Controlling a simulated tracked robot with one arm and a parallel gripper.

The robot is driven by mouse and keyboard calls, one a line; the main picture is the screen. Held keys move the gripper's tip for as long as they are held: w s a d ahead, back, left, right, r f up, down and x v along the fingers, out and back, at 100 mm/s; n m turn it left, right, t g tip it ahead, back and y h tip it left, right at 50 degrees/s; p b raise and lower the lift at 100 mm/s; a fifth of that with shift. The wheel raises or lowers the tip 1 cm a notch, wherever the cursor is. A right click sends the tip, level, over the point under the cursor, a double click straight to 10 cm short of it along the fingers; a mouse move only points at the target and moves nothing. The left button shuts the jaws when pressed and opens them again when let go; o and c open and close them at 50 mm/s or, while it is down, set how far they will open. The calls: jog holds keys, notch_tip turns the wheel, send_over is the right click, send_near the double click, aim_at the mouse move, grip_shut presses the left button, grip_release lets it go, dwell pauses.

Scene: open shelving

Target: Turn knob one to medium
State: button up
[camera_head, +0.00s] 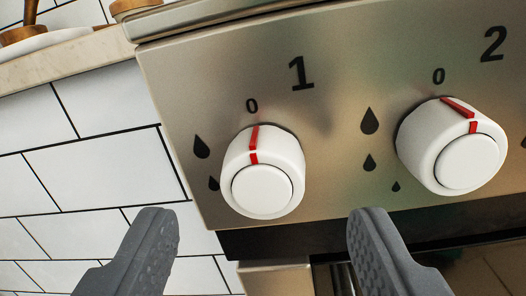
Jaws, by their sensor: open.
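Knob one (263,172) is a white round knob with a red pointer mark, under the printed "1" on the metal stove panel (330,95). Its red mark points up toward the "0". Drop symbols of different sizes are printed to its left; its other side shows none clearly. Knob two (452,147), white with a red mark, sits to the right under the "2", its mark near its "0". My gripper (262,235) is open, with one grey finger at lower left and one at lower right. The fingers appear below and to either side of knob one, with nothing between them.
White tiled wall (90,150) fills the left side. A pale counter edge (70,58) with wooden items (25,33) is at upper left. A dark gap and oven front (300,240) lie below the panel. Knob two is close to the right finger's side.

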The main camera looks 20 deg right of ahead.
aim_at(263, 195)
jog(key=shift+x, duration=1.55)
